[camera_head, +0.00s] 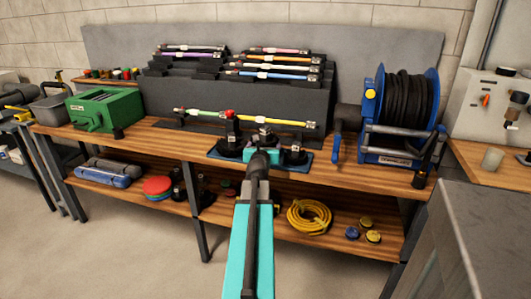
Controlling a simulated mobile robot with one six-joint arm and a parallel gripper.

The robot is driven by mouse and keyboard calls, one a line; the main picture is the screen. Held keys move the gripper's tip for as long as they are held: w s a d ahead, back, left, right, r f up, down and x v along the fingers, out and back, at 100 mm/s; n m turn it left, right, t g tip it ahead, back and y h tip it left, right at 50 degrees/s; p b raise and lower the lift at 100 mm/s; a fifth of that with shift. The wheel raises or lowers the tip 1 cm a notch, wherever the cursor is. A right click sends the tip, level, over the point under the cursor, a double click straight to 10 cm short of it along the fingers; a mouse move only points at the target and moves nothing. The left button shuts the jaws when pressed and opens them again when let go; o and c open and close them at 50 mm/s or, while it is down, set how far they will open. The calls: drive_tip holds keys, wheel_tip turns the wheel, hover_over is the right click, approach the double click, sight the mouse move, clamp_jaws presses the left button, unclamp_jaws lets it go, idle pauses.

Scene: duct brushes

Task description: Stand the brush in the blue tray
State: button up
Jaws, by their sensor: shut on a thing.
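The blue tray (308,168) lies on the bench top in the middle, with several dark upright fittings on it, one with a red top. My gripper (262,138) is over the tray at the end of my teal arm. It is shut, seemingly on the brush. My own wrist and the fittings hide its jaws, so the held part does not show clearly. A yellow brush (288,122) lies level just behind my gripper, and a green brush (205,114) is to its left. I cannot tell whether the yellow one touches my fingers.
A dark stepped rack (165,92) behind holds several coloured brushes lying level. A blue hose reel (400,100) stands close on the right, and a green box (105,108) on the left. Bare bench top (165,145) lies left of the tray. A grey cabinet (490,240) fills the lower right.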

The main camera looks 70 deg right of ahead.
drive_tip(key=shift+d, duration=0.55)
drive_tip(key=shift+s+d+f+b, duration=0.1)
drive_tip(key=shift+f+b, duration=0.9)
drive_tip(key=shift+f, duration=0.85)
drive_tip(key=shift+f, duration=0.55)
drive_tip(key=o, duration=1.1)
drive_tip(key=shift+o, duration=0.2)
drive_tip(key=shift+r, duration=0.1)
